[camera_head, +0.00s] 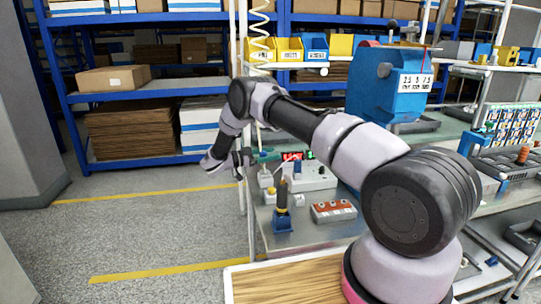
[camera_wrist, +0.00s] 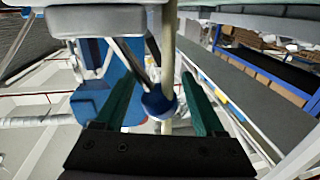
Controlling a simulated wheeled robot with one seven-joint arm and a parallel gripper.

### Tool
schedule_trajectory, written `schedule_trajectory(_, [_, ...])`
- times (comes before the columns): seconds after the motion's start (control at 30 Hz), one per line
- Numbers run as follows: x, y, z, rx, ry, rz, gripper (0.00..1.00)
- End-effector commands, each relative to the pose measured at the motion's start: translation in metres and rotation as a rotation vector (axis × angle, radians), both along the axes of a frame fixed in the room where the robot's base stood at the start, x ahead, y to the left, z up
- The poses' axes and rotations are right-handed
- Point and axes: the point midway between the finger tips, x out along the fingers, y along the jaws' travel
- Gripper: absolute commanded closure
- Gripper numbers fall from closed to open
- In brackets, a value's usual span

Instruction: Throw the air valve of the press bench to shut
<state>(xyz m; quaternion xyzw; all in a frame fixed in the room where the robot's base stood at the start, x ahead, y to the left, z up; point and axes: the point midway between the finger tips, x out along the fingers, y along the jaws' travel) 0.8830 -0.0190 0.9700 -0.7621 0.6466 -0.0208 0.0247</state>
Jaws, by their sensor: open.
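My gripper (camera_wrist: 158,78) is open, its two green fingers spread apart. A blue ball knob (camera_wrist: 158,104) on a thin lever shows between the fingers in the wrist view. I cannot tell whether a finger touches it. A pale upright post (camera_wrist: 168,60) runs right beside the knob. The blue press (camera_head: 385,85) stands on the bench, partly behind my arm.
A grey control box (camera_head: 312,178) with a lit red display, a blue-based stand (camera_head: 282,222) and an orange-topped block (camera_head: 333,211) sit on the bench below my gripper. Colored bins (camera_head: 290,50) line the shelf above. The floor at left (camera_head: 130,225) is clear.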

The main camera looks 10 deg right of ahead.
Motion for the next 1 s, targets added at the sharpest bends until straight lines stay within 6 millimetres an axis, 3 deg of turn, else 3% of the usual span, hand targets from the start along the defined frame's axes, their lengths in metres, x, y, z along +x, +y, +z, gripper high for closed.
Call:
schedule_trajectory(0.27, [0.0004, -0.0019, 0.0001, 0.0, 0.0, 0.001, 0.29])
schedule_trajectory(0.47, [0.0004, -0.0018, 0.0001, 0.0, 0.0, 0.0, 1.0])
schedule_trajectory(1.0, [0.0003, -0.0014, 0.0001, 0.0, 0.0, 0.001, 1.0])
